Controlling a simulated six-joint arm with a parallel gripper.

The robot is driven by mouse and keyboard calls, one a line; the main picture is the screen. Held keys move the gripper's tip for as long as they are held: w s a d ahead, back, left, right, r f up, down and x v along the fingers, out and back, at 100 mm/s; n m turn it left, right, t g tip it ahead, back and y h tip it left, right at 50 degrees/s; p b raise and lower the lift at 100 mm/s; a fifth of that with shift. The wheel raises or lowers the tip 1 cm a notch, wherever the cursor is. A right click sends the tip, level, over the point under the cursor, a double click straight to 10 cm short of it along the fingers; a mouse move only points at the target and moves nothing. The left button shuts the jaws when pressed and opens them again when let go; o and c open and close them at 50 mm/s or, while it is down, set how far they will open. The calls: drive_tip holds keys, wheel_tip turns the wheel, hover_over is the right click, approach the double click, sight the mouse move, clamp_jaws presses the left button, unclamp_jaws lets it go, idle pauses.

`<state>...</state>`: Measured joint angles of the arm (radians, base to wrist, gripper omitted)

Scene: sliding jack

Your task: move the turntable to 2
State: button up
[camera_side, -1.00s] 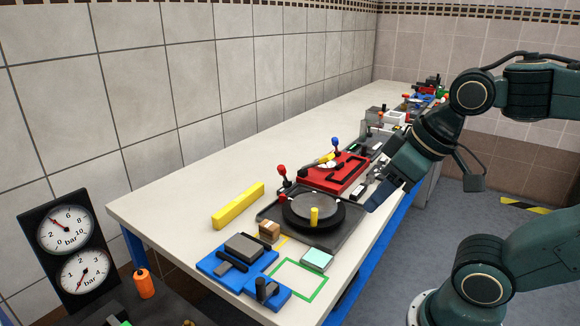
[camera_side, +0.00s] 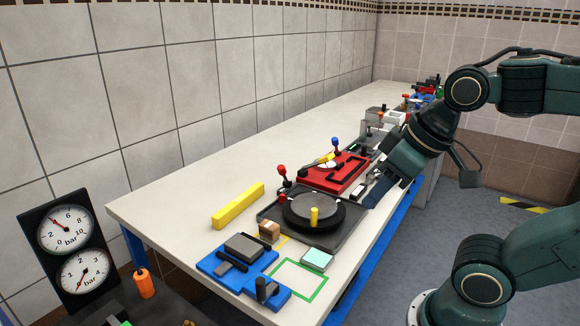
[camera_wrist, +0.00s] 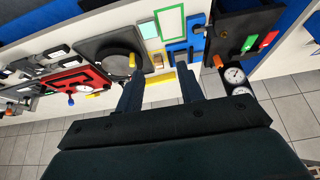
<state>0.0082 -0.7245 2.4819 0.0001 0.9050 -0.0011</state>
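The turntable is a dark round disc with a grey top (camera_side: 309,206) on a dark square base. A short yellow peg (camera_side: 314,216) stands upright near its front edge. In the wrist view, the turntable (camera_wrist: 108,55) lies at upper left, with its yellow peg (camera_wrist: 132,60) close beside the left finger's tip in the picture. My gripper (camera_side: 372,201) is to the right of the turntable in the side view, above the table edge and apart from the peg. In the wrist view my gripper (camera_wrist: 160,70) has its fingers spread with nothing between them. Any position numbers are not legible.
A red slotted panel (camera_side: 334,172) with coloured-knob levers stands behind the turntable. A yellow bar (camera_side: 238,206) lies to its left. A blue fixture (camera_side: 218,264), a brown block (camera_side: 269,231) and a green square outline (camera_side: 299,280) are in front. The table's left side is bare.

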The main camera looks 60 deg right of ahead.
drive_tip(key=m+g, duration=0.3)
drive_tip(key=g, duration=0.2)
hover_over(314, 209)
wheel_tip(314, 209, down, 5)
drive_tip(key=shift+f, duration=0.15)
drive_tip(key=shift+f, duration=6.8)
drive_tip(key=shift+c, duration=0.5)
clamp_jaws()
